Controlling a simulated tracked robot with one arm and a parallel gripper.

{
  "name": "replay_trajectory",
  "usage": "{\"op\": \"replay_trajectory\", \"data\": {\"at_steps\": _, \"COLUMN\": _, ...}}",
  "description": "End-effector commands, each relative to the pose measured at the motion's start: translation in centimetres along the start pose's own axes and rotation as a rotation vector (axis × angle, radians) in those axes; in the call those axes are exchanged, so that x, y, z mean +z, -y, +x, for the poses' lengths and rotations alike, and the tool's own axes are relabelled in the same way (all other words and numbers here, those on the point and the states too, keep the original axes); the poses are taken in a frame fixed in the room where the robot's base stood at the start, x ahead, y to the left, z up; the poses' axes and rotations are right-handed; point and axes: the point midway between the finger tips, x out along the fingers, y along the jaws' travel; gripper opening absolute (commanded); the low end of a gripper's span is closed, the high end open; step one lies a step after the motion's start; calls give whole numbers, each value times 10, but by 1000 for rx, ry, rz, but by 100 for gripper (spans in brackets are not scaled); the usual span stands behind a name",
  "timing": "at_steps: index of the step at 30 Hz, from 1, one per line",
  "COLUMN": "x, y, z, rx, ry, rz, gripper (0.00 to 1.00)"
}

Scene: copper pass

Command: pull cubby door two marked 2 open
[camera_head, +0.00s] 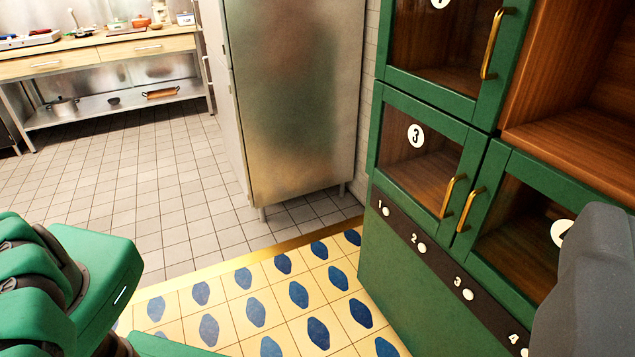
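A green cubby cabinet (395,265) with glass doors stands at the right. Its upper right compartment (575,110) shows its bare wooden inside, with no door across the visible part. No door marked 2 can be made out. A small label 2 (421,246) is on the dark strip below the doors. Green, dark-banded parts of mine fill the lower left, and a dark grey part covers the lower right. I cannot make out two fingertips, nor whether my gripper is open or shut. Neither part visibly holds a handle.
Door 3 (415,185) and the door right of it (500,190), its number partly covered, are shut, with brass handles. The upper left door (435,90) is shut. A metal fridge (290,100) stands behind. Tiled floor (130,175) is clear toward a back counter (110,50).

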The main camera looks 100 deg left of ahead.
Motion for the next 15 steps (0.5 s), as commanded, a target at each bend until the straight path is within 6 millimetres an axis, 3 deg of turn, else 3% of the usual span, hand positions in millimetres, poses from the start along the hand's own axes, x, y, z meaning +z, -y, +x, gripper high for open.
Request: {"op": "replay_trajectory", "data": {"at_steps": 15, "x": -3, "y": 52, "z": -11, "rx": -2, "ry": 3, "rz": -1, "gripper": 33}}
